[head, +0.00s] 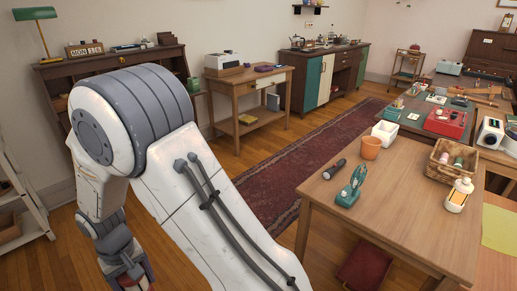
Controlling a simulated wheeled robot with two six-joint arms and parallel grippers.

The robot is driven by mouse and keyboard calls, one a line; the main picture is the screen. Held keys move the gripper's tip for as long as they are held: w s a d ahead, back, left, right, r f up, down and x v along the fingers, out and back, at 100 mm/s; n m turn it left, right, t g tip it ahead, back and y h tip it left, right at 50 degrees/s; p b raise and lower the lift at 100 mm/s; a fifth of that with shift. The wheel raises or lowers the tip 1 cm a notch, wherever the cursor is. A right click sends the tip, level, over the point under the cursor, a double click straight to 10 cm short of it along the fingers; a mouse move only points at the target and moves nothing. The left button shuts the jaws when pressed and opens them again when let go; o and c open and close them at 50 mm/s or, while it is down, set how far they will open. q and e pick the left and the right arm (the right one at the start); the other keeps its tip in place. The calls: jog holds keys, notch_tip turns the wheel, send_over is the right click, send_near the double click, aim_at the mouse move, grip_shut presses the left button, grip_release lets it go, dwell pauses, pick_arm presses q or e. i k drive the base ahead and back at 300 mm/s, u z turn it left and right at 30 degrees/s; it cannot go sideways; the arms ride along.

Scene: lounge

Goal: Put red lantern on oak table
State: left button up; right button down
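No red lantern shows clearly. A white lantern with a glowing amber pane (459,196) stands at the right edge of a brown wooden table (408,213) in the right foreground. Another wooden table with a lower shelf (249,87) stands by the back wall; I cannot tell which one is the oak table. My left arm fills the left and middle of the view and bends down at the lower left. Its gripper end (136,280) is cut off by the bottom edge. A small dark red patch shows beside it, too little to identify. My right gripper is out of view.
The near table holds a flashlight (334,169), a green device (351,187), a terracotta pot (371,147), a white container (384,132) and a wicker basket (450,160). Its front middle is clear. A dark red stool (365,265) sits below. A red rug (275,185) lies between the tables.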

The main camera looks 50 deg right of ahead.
aim_at(397, 184)
jog(key=z, duration=1.65)
